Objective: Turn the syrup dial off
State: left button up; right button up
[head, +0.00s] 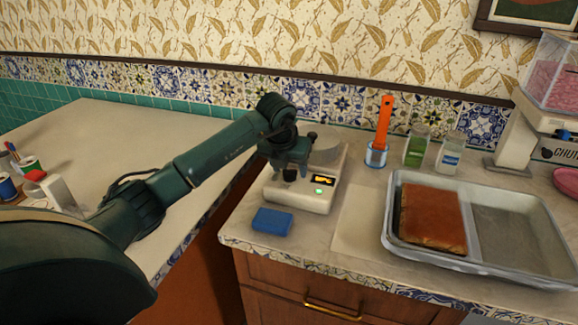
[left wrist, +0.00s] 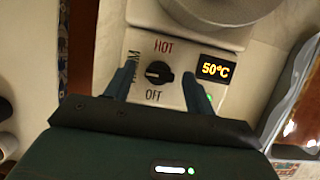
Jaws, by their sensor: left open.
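The syrup dial (left wrist: 160,73) is a round black knob with a pale mark that points left, toward the partly hidden WARM label. HOT stands above it and OFF below it in the left wrist view. It sits on a cream warmer (head: 300,198), whose small display (left wrist: 215,69) reads 50°C. In the head view the dial (head: 289,175) shows just below my gripper. My left gripper (left wrist: 157,88) is open, with one finger on each side of the dial and visible gaps between. I cannot tell how far above the panel the fingertips are. My right gripper is out of view.
A blue sponge (head: 272,221) lies in front of the warmer. To its right are an orange-handled tool in a glass (head: 377,155), two jars and a metal tray (head: 510,240) with a brown cake (head: 432,217). The counter at left (head: 120,130) has free room.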

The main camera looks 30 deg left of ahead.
pick_arm(q)
jog(key=shift+c, duration=0.4)
jog(key=c, duration=0.9)
